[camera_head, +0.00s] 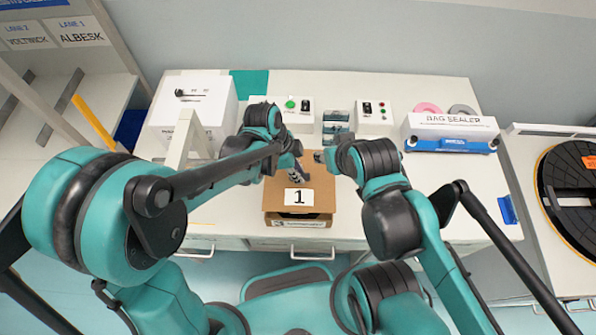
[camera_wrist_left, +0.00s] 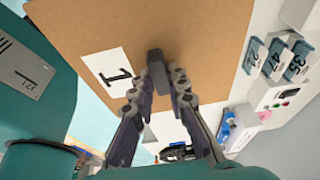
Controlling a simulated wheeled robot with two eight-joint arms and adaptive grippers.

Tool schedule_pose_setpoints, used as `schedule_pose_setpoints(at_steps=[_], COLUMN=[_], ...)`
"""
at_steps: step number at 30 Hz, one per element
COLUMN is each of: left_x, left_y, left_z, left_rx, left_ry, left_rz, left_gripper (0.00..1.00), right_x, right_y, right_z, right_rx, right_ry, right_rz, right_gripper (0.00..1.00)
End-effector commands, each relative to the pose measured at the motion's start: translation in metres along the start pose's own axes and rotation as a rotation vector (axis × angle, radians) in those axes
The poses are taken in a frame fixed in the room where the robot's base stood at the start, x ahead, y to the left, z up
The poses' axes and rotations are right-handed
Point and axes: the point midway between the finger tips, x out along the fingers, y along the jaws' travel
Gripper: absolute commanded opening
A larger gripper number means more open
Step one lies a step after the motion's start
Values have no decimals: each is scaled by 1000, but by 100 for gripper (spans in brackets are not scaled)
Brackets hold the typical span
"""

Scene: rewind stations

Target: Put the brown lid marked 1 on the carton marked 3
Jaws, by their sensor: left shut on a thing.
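The brown lid (camera_head: 318,186) has a white label with a black 1. It lies level over an open carton (camera_head: 298,222) at the table's front edge; a dark gap shows between them at the front. My left gripper (camera_head: 299,175) is over the lid. In the left wrist view the lid (camera_wrist_left: 190,30) fills the upper middle, and my left gripper (camera_wrist_left: 160,75) is shut on its dark knob (camera_wrist_left: 155,58). My right gripper (camera_head: 321,156) is near the lid's back right, mostly hidden by its arm.
A white box (camera_head: 205,100) stands at the back left. A bag sealer (camera_head: 450,130) is at the right. The table's front right is mostly clear, with a blue item at its edge.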

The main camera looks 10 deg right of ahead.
Motion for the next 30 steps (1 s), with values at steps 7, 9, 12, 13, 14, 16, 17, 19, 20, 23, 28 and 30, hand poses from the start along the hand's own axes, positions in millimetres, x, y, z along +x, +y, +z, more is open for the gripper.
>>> schedule_pose_setpoints(at_steps=[7,9,12,13,14,16,17,19,20,23,28,30], left_x=[28,34,38,39,40,40,40,40,40,39,39,40], left_y=[0,0,0,0,0,0,0,0,0,0,0,0], left_z=[9,10,12,12,12,12,12,12,12,12,12,12], left_rx=[0,0,0,0,0,0,0,0,0,0,0,0], left_ry=[0,0,0,0,0,0,0,0,0,0,0,0], left_rz=[0,0,0,0,0,0,0,0,0,0,0,0], left_gripper=[0,0,0,0,0,0,0,0,0,0,0,0], right_x=[22,26,29,30,30,30,30,30,30,30,30,30], right_y=[0,0,0,0,0,0,0,0,0,0,0,0], right_z=[16,18,21,21,22,22,22,21,21,21,21,21], right_rx=[0,0,0,0,0,0,0,0,0,0,0,0], right_ry=[0,0,0,0,0,0,0,0,0,0,0,0], right_rz=[0,0,0,0,0,0,0,0,0,0,0,0], right_gripper=[40,40,40,40,40,40,40,40,40,40,40,40])
